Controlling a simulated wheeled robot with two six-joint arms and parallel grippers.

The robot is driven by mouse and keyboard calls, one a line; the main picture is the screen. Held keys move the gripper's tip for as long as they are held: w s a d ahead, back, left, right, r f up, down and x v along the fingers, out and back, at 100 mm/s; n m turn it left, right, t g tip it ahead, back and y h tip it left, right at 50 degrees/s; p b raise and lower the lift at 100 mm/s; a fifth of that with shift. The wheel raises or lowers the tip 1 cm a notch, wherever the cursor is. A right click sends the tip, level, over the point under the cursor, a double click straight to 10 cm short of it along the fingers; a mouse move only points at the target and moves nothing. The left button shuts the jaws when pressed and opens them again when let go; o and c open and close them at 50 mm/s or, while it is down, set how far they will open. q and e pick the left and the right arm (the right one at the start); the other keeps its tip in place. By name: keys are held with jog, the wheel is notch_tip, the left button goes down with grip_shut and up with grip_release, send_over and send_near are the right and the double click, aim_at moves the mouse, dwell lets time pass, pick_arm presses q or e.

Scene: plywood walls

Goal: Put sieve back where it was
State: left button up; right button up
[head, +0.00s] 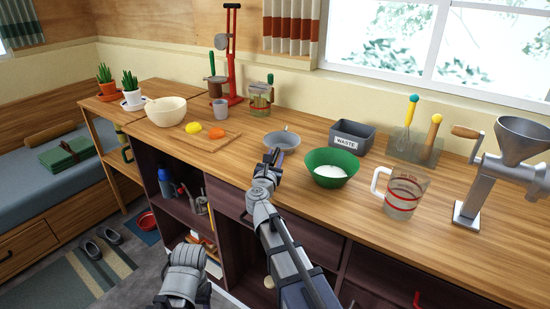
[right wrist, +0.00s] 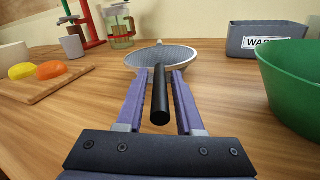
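The sieve (head: 284,139) is a grey mesh bowl with a black handle, on the wooden counter between the cutting board and the green bowl. In the right wrist view the sieve (right wrist: 163,56) lies straight ahead, its handle pointing toward my gripper. My right gripper (head: 272,156) is at the handle. In the right wrist view its fingers (right wrist: 161,85) stand on both sides of the handle, with gaps visible, so it looks open around it. The head view hides most of the handle behind the gripper. My left gripper is not visible; only a grey part of my left arm shows at the bottom.
The green bowl (head: 331,167) with white contents stands close right of my right gripper. The WASTE bin (head: 352,138) is behind it. A cutting board (head: 208,140) with yellow and orange items lies left. A red stand (head: 232,70) holding a utensil and a glass jar (head: 260,100) stand behind.

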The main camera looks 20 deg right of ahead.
jog(key=shift+o, duration=0.8)
jog(key=shift+r, duration=0.25)
jog(key=v, duration=1.2)
jog(key=shift+f, duration=0.1)
